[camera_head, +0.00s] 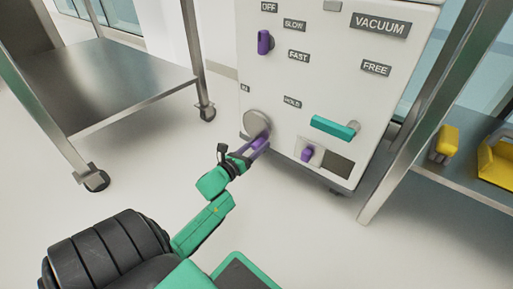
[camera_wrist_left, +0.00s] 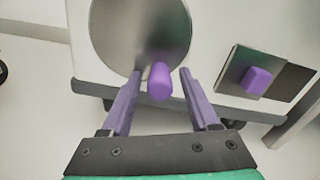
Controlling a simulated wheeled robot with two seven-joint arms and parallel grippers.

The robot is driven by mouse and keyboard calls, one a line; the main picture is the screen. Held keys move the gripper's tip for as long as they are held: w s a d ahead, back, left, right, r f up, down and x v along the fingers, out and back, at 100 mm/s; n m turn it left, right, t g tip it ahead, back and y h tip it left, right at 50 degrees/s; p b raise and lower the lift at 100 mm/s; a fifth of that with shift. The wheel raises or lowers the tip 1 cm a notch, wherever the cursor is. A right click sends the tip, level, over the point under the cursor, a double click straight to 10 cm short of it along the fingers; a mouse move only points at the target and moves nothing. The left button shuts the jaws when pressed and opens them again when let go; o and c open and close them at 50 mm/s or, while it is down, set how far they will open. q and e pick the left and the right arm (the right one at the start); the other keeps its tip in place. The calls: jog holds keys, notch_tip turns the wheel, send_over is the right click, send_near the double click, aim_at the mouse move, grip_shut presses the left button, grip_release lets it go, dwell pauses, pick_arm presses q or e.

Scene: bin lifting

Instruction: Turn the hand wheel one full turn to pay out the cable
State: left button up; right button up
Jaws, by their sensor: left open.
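The hand wheel (camera_head: 256,122) is a round grey metal disc low on the left of the white machine's front. It fills the upper left of the left wrist view (camera_wrist_left: 135,30). A purple handle knob (camera_wrist_left: 159,82) sticks out from its lower right part. My left gripper (camera_head: 260,145) is at the wheel, its purple fingers pointing at it. In the left wrist view the gripper (camera_wrist_left: 160,78) is open, with one finger on each side of the knob and a gap to each. In the head view the fingers hide the knob. My right gripper is out of view.
The machine (camera_head: 345,85) also carries a teal lever (camera_head: 334,127), a purple knob (camera_head: 307,154) beside a dark panel, and a purple switch (camera_head: 264,42). A metal table (camera_head: 110,80) stands left. A shelf with yellow items (camera_head: 445,145) stands right. The floor between is clear.

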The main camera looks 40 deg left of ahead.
pick_arm(q)
grip_shut()
